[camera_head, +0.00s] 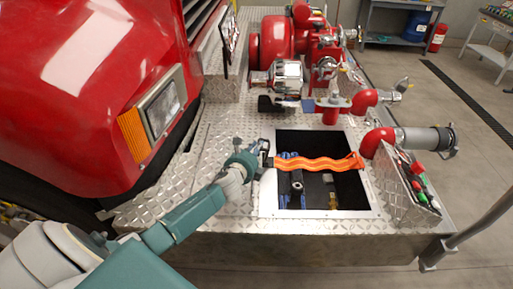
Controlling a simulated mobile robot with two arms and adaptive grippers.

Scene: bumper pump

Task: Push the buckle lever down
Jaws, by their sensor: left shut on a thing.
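An orange strap (318,163) runs across the open compartment (350,190) in the bumper's diamond plate, from its left rim to its right rim. My left gripper (264,151) is at the strap's left end, by the left rim of the compartment. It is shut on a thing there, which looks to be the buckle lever. The gripper hides most of the buckle, so the lever's angle cannot be told. My right gripper is not in view.
Blue items (287,184) and a dark nozzle (297,181) lie in the compartment. The red pump (305,45) stands behind it. A red pipe with a grey hose fitting (420,140) is at right. The red truck body (90,80) rises at left.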

